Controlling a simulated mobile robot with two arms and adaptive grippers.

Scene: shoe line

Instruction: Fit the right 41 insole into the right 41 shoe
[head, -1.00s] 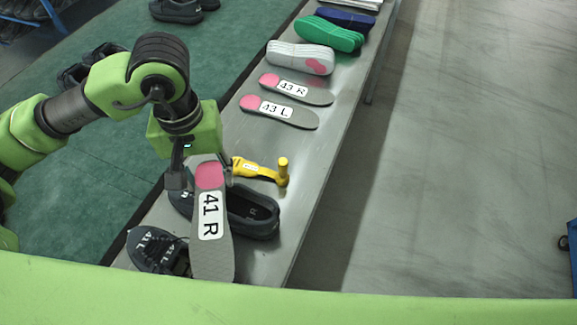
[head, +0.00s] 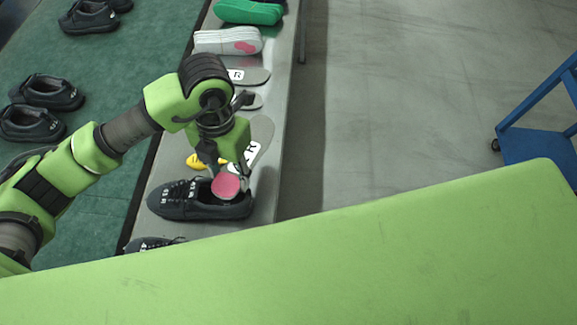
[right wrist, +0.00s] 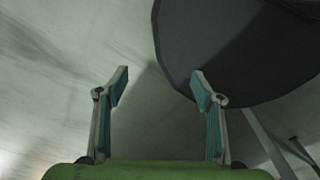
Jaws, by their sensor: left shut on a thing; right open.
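The right 41 insole (head: 262,135) is grey with a pink heel end and a white label, of which the R shows. My left gripper (head: 226,164) is shut on it and hides part of it. Its pink end shows over the opening of a dark shoe (head: 175,206) on the bench, and the grey end points away, up and right. I cannot tell whether the insole touches the shoe. The shoe has white marks, too small to read surely. My right gripper (right wrist: 160,82) is open and empty in the right wrist view.
Another dark shoe (head: 152,243) is partly hidden at the near bench edge. Other insoles (head: 256,77) and white (head: 215,41) and green (head: 250,12) soles lie farther along the bench. A blue cart (head: 540,147) stands right.

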